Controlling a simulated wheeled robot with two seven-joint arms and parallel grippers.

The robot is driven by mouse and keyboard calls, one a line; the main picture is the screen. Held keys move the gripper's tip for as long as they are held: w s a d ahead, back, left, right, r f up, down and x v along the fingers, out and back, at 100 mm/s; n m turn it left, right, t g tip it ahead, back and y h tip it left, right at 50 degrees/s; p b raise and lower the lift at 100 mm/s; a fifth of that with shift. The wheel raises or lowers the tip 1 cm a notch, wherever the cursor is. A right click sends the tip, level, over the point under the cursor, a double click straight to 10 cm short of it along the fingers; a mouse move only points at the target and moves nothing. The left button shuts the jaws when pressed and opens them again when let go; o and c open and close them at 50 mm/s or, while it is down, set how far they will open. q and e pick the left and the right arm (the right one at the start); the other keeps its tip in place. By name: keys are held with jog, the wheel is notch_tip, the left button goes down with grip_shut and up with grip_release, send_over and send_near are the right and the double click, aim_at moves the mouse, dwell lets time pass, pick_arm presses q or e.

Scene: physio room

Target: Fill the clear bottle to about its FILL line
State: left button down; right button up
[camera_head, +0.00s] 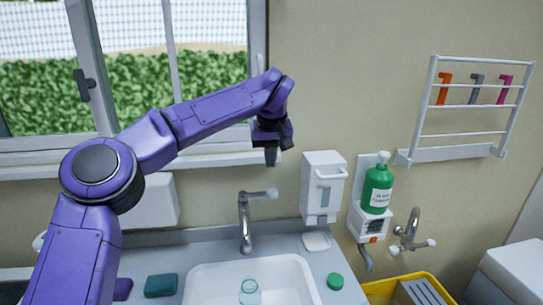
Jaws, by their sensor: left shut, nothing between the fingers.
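The clear bottle (250,293) stands in the white sink (202,287) at the bottom of the view, below the tap (245,226). Its mouth shows, but its lower part is cut off by the picture edge. I cannot see its FILL line or water level. The tap's lever (263,194) points to the right. I cannot make out a stream of water. My left gripper (270,157) is shut and empty, pointing down above the tap lever and apart from it. My right gripper is out of view.
A green cap (335,281) lies on the counter right of the sink. A dark green sponge (161,285) lies to its left. A white dispenser (323,187), a green labelled bottle (377,189) and a second tap (410,232) are along the wall. A yellow crate (437,288) stands lower right.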

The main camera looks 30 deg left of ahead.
aim_at(270, 191)
pick_arm(q)
jog(key=x, duration=0.8)
jog(key=shift+s+d+f+p, duration=0.15)
jog(key=shift+d+f+p, duration=0.1)
jog(key=shift+p, duration=0.1)
jog(key=shift+f, duration=0.5)
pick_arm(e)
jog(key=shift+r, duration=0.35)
